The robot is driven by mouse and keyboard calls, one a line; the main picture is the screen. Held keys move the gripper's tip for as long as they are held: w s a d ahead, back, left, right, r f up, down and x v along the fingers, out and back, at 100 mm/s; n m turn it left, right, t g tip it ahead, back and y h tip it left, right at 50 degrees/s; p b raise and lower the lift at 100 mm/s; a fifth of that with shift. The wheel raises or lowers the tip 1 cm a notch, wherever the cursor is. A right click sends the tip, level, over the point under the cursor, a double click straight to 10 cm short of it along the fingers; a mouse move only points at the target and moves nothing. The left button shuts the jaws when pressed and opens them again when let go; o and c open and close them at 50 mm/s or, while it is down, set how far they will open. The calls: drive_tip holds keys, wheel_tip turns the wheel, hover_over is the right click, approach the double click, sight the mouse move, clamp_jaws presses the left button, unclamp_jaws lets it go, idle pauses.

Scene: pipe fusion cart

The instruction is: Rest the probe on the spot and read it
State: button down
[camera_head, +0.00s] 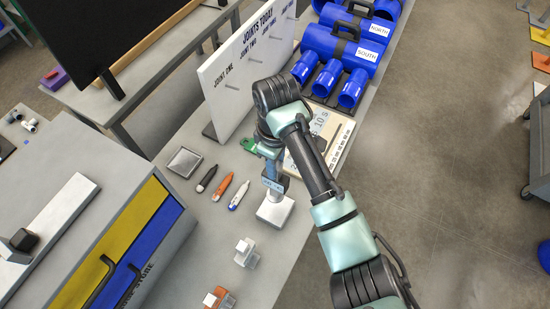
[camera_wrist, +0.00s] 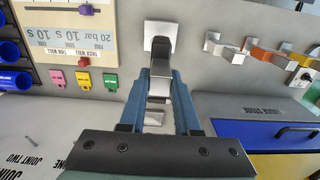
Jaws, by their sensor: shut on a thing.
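My gripper (camera_head: 273,176) has its blue fingers closed around a grey, upright thing, which I take to be the probe; it also shows between the fingers in the wrist view (camera_wrist: 158,86). A small panel with faint marks, too small to read, shows by the fingers in the head view. A white square block (camera_head: 275,212) is directly below the held thing, and in the wrist view it lies beyond the fingertips (camera_wrist: 159,28). I cannot tell whether the held thing touches it. I cannot pick out the spot; my arm hides part of the bench.
Black, orange and blue-white pens (camera_head: 222,187) and a square metal dish (camera_head: 184,162) lie to the left. A clear block (camera_head: 246,252) and an orange block (camera_head: 218,299) stand nearer. A white joint board (camera_head: 245,75), a printed panel (camera_head: 342,138) and blue pipe pieces (camera_head: 351,90) are behind.

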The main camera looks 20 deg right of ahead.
sight(276, 185)
drive_tip(key=shift+r, duration=0.1)
drive_tip(key=shift+f+b, duration=2.45)
drive_tip(key=shift+f, duration=2.65)
drive_tip(key=shift+s+f, duration=0.1)
drive_tip(key=shift+f, duration=0.05)
idle(0.7)
drive_tip(key=shift+r+p, duration=3.4)
drive_tip(key=shift+r, duration=0.2)
